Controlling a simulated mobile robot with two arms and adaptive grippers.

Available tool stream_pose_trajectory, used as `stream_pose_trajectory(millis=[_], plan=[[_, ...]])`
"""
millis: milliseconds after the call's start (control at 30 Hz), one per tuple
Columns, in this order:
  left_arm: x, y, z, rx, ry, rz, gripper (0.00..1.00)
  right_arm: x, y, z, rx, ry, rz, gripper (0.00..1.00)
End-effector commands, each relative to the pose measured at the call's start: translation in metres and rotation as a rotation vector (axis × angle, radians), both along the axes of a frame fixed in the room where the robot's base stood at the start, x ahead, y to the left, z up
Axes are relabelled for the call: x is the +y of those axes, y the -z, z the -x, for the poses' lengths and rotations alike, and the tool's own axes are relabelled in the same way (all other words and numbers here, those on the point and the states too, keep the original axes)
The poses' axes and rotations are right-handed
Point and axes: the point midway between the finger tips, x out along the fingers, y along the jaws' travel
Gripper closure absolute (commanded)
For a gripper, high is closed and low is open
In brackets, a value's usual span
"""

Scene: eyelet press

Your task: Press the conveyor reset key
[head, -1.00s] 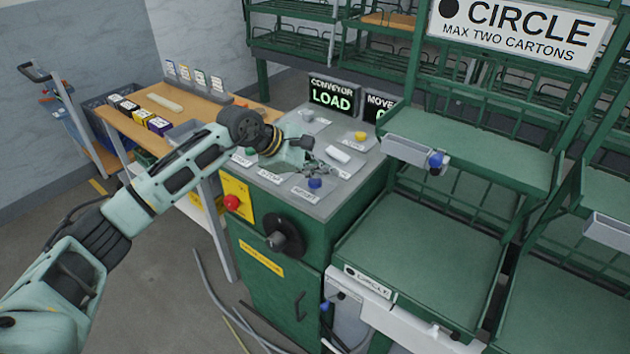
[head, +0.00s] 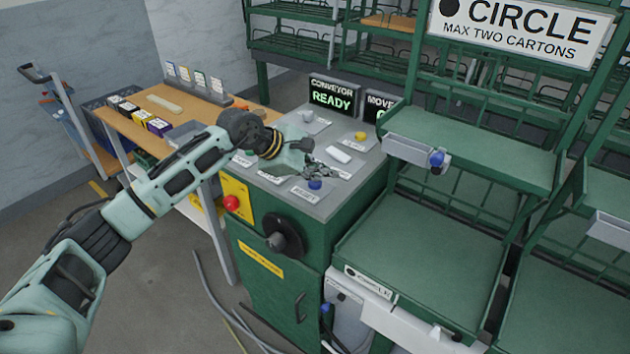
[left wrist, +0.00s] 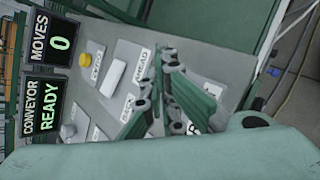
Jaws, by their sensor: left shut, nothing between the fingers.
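The control console (head: 326,210) is a green cabinet with a grey top. My left gripper (head: 333,171) is shut and empty, low over the console top, between the white bar key (head: 338,154) and the blue button (head: 315,184). In the left wrist view its fingers (left wrist: 163,62) are together, beside the white bar key (left wrist: 113,77) and a label reading AHEAD. A yellow button (head: 360,136) and a grey knob (head: 307,116) stand farther back. The conveyor display (head: 331,97) reads READY. I cannot tell which key is the reset; some labels are hidden or too small. My right gripper is not in view.
A moves display (head: 381,106) stands beside the conveyor one and reads 0 in the left wrist view. A red button (head: 232,202) and a black dial (head: 284,237) are on the console's front. Green racks (head: 425,238) stand close at right, a wooden bench (head: 155,121) at left.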

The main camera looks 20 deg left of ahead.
Motion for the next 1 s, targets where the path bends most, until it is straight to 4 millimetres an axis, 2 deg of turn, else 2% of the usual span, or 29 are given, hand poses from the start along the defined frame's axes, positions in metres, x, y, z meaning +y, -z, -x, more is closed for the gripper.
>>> stream_pose_trajectory(millis=[467, 800, 1000], plan=[[0.000, 0.003, 0.000, 0.003, 0.000, -0.002, 1.00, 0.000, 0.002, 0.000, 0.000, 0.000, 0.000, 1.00], [0.001, -0.014, 0.000, 0.003, 0.000, -0.002, 1.00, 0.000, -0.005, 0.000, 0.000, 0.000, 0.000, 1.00], [0.000, -0.016, 0.000, 0.002, 0.000, -0.001, 1.00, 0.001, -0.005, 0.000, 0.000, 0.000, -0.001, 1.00]])
